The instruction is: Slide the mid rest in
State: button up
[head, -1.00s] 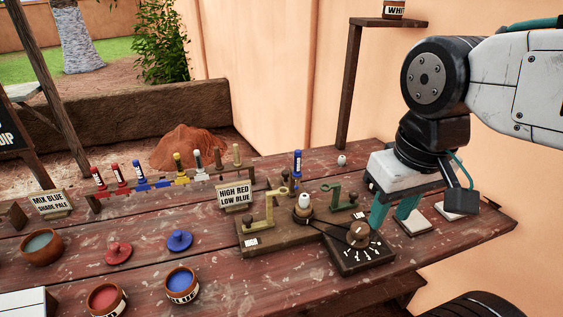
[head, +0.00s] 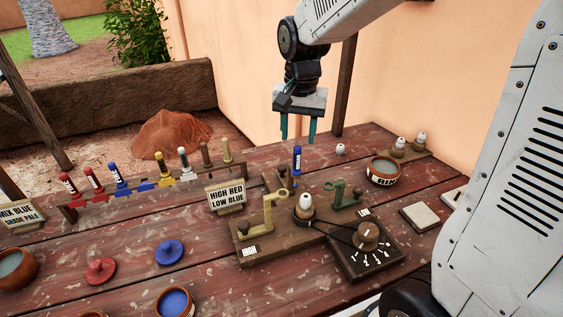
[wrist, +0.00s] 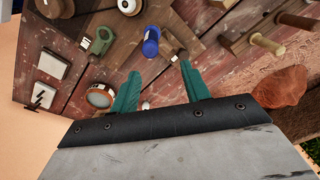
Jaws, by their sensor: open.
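A wooden device (head: 300,248) with a numbered dial (head: 368,242) stands on the table. A small white pot (head: 305,204) sits at its centre. Around it are an ochre rest (head: 268,213) at left, a green rest (head: 347,196) at right and a third brownish rest behind, partly hidden; no label shows which is the mid one. A blue marker-like stick (head: 297,160) stands upright at the back. In the wrist view, the blue stick (wrist: 150,42) and green rest (wrist: 98,42) lie beyond the fingertips.
A rack (head: 160,187) of colored sticks stands left, beside a sign (head: 226,196). A labelled jar (head: 383,171) and pale tiles (head: 419,217) are at right. Paint pots and lids lie at front left. A wall (head: 235,75) rises behind.

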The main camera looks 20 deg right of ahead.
jog(key=m, duration=0.2)
send_near(282, 166)
jog(key=shift+s+f, duration=0.1)
jog(key=shift+f, duration=0.4)
notch_tip(282, 166, down, 7)
jog(key=shift+f, duration=0.2)
